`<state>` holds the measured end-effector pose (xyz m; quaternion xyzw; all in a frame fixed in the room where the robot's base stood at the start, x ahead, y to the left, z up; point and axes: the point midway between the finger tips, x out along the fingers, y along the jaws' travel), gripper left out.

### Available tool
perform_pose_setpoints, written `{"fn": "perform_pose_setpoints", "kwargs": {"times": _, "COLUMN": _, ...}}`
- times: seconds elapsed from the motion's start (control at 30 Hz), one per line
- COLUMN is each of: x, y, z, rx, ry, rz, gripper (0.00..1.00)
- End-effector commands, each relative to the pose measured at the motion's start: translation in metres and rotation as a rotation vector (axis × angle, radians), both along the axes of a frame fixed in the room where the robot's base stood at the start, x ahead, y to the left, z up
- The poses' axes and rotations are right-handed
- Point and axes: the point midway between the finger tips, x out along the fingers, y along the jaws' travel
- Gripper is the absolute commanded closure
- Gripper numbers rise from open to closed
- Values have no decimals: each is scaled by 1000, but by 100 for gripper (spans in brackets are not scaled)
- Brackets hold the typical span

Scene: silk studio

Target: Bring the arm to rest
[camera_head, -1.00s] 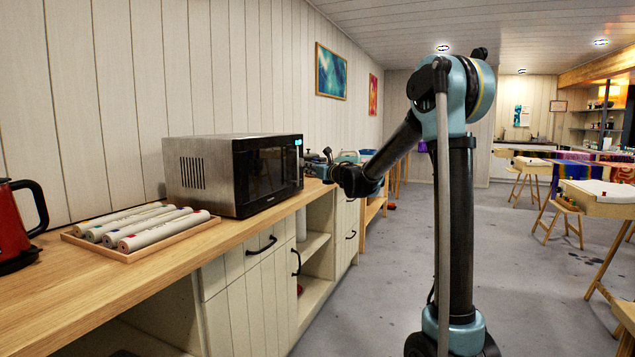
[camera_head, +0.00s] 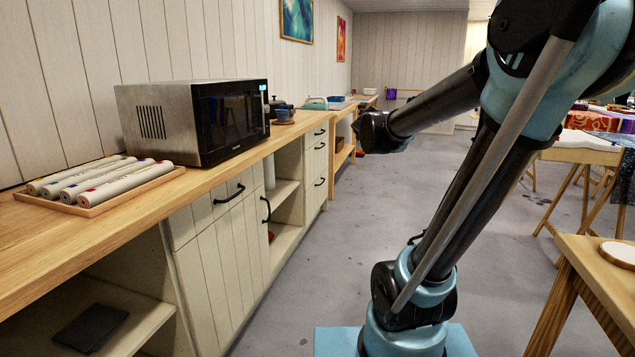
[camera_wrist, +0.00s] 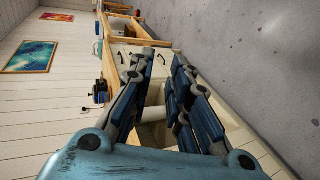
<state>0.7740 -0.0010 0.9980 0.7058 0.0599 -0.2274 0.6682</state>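My gripper (camera_wrist: 163,58) shows in the wrist view with its two dark blue, jointed fingers apart and nothing between them. In the head view my arm's column leans and its forearm reaches left, ending in a dark wrist over the floor, to the right of the counter. The gripper's fingers cannot be made out in that view. The wrist view is rolled, with the counter (camera_wrist: 140,35) and cabinets beyond the fingers. The gripper appears apart from the counter and everything on it.
A microwave (camera_head: 200,118) and a wooden tray (camera_head: 95,208) of rolled fabric stand on the long counter (camera_head: 40,240) at left. A small dark pot (camera_head: 281,110) is behind the microwave. Wooden tables (camera_head: 590,262) stand at right. Grey floor (camera_head: 300,290) between is open.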

Motion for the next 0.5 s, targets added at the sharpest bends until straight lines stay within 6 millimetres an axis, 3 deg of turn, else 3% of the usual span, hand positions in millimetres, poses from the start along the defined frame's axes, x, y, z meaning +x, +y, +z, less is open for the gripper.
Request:
{"fn": "perform_pose_setpoints", "kwargs": {"times": 0.1, "x": -49, "y": -24, "z": -36, "rx": 183, "ry": 82, "rz": -150, "gripper": 83}}
{"fn": "perform_pose_setpoints", "kwargs": {"times": 0.23, "x": -104, "y": -38, "z": -78, "rx": 378, "ry": 174, "rz": -316, "gripper": 83}}
{"fn": "perform_pose_setpoints", "kwargs": {"times": 0.5, "x": -223, "y": -37, "z": -163, "rx": 748, "ry": 375, "rz": -668, "gripper": 83}}
